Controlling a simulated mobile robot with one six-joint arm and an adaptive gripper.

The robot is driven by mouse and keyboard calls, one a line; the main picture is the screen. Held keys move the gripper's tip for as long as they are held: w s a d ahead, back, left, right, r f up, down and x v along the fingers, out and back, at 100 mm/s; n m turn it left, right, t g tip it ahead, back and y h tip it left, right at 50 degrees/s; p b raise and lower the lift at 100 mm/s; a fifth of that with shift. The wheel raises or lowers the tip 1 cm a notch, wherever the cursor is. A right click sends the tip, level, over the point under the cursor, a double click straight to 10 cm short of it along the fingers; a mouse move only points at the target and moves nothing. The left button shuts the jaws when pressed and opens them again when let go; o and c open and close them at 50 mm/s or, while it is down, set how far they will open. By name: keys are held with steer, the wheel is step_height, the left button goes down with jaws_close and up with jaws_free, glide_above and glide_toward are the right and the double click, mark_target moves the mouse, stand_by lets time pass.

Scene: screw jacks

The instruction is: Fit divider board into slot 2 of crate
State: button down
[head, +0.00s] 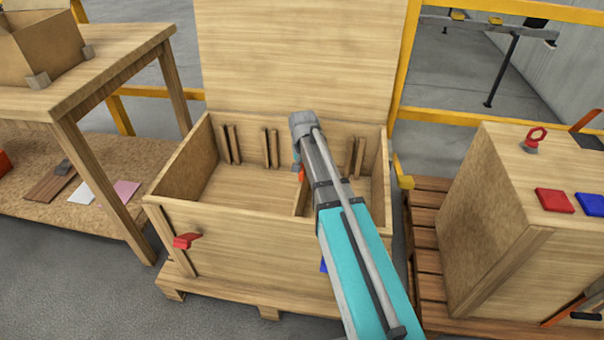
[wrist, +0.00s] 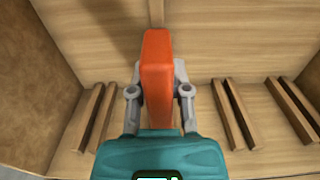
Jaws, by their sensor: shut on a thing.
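The open wooden crate (head: 235,248) stands in the middle of the head view, with paired upright strips on its far inner wall (head: 271,148). My gripper (wrist: 157,92) is inside the crate, its fingers shut on both sides of an orange block (wrist: 157,65), which seems to be the divider board's grip. A narrow pale strip (wrist: 156,12) beyond the block looks like the board's edge. In the head view a thin pale edge (head: 300,200) shows left of my arm, inside the crate. My arm hides much of the board and part of the far wall. I cannot tell whether the board sits between strips.
A raised wooden panel (head: 295,55) stands behind the crate. A workbench (head: 110,70) is at left. A closed wooden box (head: 485,210) on a pallet (head: 425,240) is at right. The crate's left part is empty.

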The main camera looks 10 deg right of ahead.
steer(key=shift+f, duration=0.15)
steer(key=c, duration=0.6)
jaws_free()
steer(key=shift+r, duration=0.3)
step_height(320, 180, up, 12)
steer(key=p, duration=1.2)
steer(key=shift+f, duration=0.1)
stand_by(0.3)
steer(key=s+n, duration=0.1)
steer(key=s, duration=0.5)
steer(key=s+n, duration=0.2)
steer(key=s, duration=0.4)
steer(key=s+a+n, duration=0.1)
steer(key=s, duration=0.6)
steer(key=shift+n, duration=0.3)
